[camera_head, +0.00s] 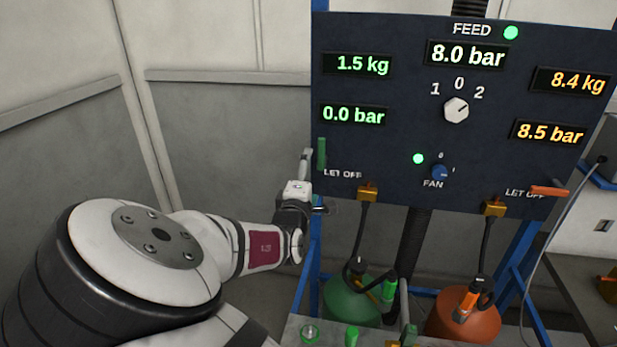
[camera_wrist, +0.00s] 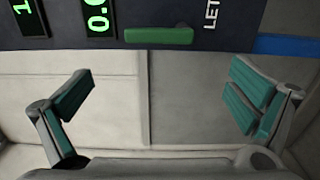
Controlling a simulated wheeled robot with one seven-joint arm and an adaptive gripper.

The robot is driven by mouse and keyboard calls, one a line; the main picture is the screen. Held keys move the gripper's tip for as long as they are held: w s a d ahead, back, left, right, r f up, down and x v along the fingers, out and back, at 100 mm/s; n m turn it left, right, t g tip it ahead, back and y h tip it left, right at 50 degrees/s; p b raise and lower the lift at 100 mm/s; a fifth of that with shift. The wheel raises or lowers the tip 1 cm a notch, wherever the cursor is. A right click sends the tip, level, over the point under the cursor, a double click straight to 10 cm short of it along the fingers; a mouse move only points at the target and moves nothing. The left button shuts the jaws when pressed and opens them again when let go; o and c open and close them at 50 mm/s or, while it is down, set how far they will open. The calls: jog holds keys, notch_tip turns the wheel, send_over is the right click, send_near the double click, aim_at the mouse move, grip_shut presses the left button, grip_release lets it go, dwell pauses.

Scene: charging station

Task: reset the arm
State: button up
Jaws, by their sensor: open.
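My gripper (camera_wrist: 160,110) is open and empty in the wrist view, its two teal-padded fingers spread wide. A green let-off handle (camera_wrist: 158,36) lies just beyond the fingers in the wrist view, apart from them. In the head view the same green handle (camera_head: 322,153) stands upright at the left edge of the dark panel (camera_head: 390,90). My arm reaches from the lower left toward that edge. The fingers are mostly hidden in the head view.
An orange handle (camera_head: 549,191) lies level at the panel's right. A green cylinder (camera_head: 345,305) and an orange cylinder (camera_head: 468,325) stand below with black hoses. Blue frame posts (camera_head: 312,245) flank the panel. Free room lies left, before the grey wall (camera_head: 230,125).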

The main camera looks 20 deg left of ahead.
jog(key=shift+s, duration=0.3)
jog(key=shift+d, duration=0.1)
jog(key=s+d+m+g, duration=0.1)
jog(key=d+m+g, duration=0.8)
jog(key=d, duration=0.8)
jog(key=s+d+r+m+g+y, duration=0.1)
jog(key=s+d+r+m, duration=0.2)
jog(key=s+d+r, duration=0.4)
jog(key=s+d+r+m+g+y, duration=0.1)
jog(key=s+d+r+m, duration=0.3)
jog(key=s, duration=0.5)
jog(key=s+d+m+h, duration=0.1)
jog(key=s+d, duration=0.1)
jog(key=s, duration=0.4)
jog(key=s+d+r+m+g+h, duration=0.1)
jog(key=s+d, duration=0.2)
jog(key=s, duration=0.3)
jog(key=s+d+r+h, duration=0.1)
jog(key=s+d, duration=0.2)
jog(key=s, duration=0.3)
jog(key=shift+d+r+m, duration=0.25)
jog(key=shift+m, duration=0.15)
